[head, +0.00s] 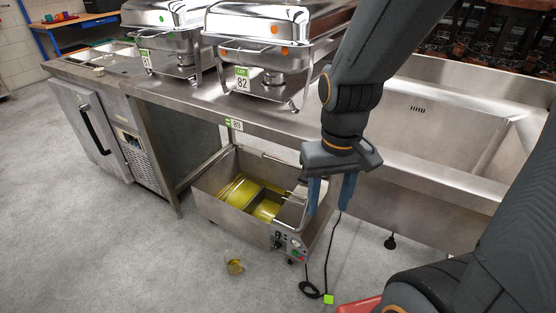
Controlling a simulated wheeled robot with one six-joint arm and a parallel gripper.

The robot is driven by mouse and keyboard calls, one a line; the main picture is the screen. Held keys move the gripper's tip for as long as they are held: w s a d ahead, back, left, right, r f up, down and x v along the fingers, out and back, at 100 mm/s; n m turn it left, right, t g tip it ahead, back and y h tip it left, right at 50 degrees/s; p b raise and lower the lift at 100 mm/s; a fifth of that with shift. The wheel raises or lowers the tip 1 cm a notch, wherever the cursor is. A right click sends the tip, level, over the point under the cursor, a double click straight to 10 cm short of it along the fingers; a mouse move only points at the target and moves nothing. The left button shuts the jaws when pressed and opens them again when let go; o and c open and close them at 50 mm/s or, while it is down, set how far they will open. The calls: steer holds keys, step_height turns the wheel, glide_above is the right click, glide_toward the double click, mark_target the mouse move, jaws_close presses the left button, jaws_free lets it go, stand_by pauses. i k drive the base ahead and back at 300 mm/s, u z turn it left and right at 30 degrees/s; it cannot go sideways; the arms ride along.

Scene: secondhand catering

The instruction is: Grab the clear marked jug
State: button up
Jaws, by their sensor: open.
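The steel unit (208,206) holds yellow contents and has a control panel (291,244). A black cable (327,260) trails on the floor beside it. A steel counter (185,97) with chafing dishes (170,42) and a sink (450,125) stand behind. The floor at left is clear.

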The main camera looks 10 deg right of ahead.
mark_target(235, 270)
steer(key=k, duration=0.5)
steer(key=u, duration=1.05)
steer(key=i, duration=0.7)
steer(key=z, duration=0.65)
